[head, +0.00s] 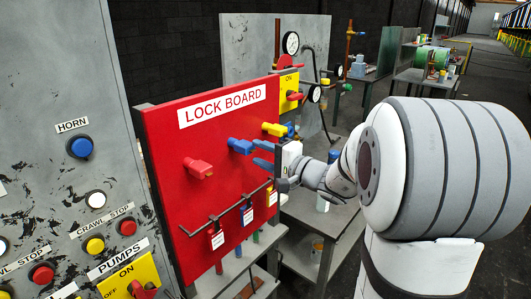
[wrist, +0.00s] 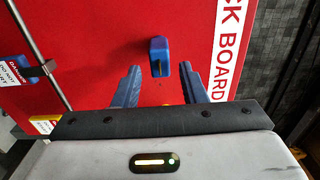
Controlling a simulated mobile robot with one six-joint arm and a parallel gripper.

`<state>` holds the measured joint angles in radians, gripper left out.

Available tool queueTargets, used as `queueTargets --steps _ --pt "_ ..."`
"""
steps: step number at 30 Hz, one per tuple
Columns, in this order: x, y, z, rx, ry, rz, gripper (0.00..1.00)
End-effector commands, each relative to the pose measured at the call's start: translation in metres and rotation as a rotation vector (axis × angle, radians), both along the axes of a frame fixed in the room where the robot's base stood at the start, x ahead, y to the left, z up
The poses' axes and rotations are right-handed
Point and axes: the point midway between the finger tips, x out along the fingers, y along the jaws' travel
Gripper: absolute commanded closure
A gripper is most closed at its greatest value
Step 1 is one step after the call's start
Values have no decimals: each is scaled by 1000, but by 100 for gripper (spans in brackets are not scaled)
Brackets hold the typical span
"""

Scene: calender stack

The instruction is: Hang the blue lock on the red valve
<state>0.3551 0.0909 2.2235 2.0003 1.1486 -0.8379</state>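The red valve (head: 198,168) sticks out of the left part of the red lock board in the head view. I do not see it in the wrist view. The blue lock (head: 246,216) hangs with a white tag from the middle of the rail below the valves. It also shows at the left edge of the wrist view (wrist: 38,71). My gripper (head: 258,154) is open and empty in front of the board, near the blue valve (head: 240,146). In the wrist view the blue valve (wrist: 158,56) stands ahead, between the lines of my spread fingers.
A red lock (head: 216,239) and a yellow lock (head: 271,196) hang on either side of the blue lock. A yellow valve (head: 275,129) is right of the blue valve, close to my gripper. A panel with buttons (head: 80,147) stands left; grey benches (head: 325,215) stand behind right.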

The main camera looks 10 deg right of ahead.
Motion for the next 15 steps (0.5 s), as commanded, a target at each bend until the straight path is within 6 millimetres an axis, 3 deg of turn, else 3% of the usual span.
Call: queueTargets --steps 15 --pt "40 30 -3 -1 0 3 62"
